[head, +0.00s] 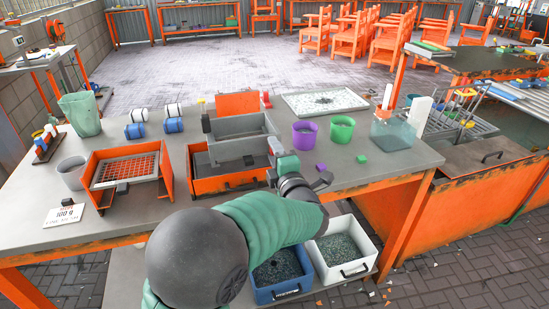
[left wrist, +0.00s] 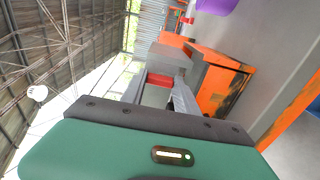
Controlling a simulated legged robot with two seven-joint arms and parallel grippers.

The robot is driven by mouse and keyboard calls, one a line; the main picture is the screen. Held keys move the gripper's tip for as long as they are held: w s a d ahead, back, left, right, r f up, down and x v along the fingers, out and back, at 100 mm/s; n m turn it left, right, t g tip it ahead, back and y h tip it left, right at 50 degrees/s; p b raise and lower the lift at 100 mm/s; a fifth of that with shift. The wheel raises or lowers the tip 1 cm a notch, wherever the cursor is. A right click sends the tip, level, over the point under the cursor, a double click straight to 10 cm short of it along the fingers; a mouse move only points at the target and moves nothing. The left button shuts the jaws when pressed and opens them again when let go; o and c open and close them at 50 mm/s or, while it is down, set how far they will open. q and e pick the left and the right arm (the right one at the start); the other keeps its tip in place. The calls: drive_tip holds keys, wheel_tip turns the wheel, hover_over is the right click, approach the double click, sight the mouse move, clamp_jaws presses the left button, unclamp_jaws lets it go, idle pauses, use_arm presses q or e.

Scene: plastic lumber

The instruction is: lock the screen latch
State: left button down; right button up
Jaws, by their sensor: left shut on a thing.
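The screen unit is an orange box (head: 215,184) with a grey tray-like frame (head: 235,127) on top, at the middle of the table. My left gripper (head: 275,150) is at the box's right side. It is shut on a small red piece, likely the latch handle, which shows between the fingers in the left wrist view (left wrist: 159,80). The fingers and my arm partly hide the latch, so I cannot tell its exact position. The orange box also shows in the left wrist view (left wrist: 222,85). My right gripper is not in view.
An orange-framed mesh screen (head: 125,168) stands on the left. Purple (head: 304,135) and green (head: 341,130) cups, small cubes and a clear tub (head: 393,133) are on the right. Blue (head: 279,290) and white (head: 340,250) gravel bins sit below the table's front edge.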

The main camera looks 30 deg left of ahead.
use_arm(q)
drive_tip(key=shift+f, duration=0.15)
drive_tip(key=c, duration=0.9)
unclamp_jaws()
drive_tip(key=p+v, duration=0.1)
drive_tip(key=v, duration=1.6)
drive_tip(key=shift+a, duration=0.1)
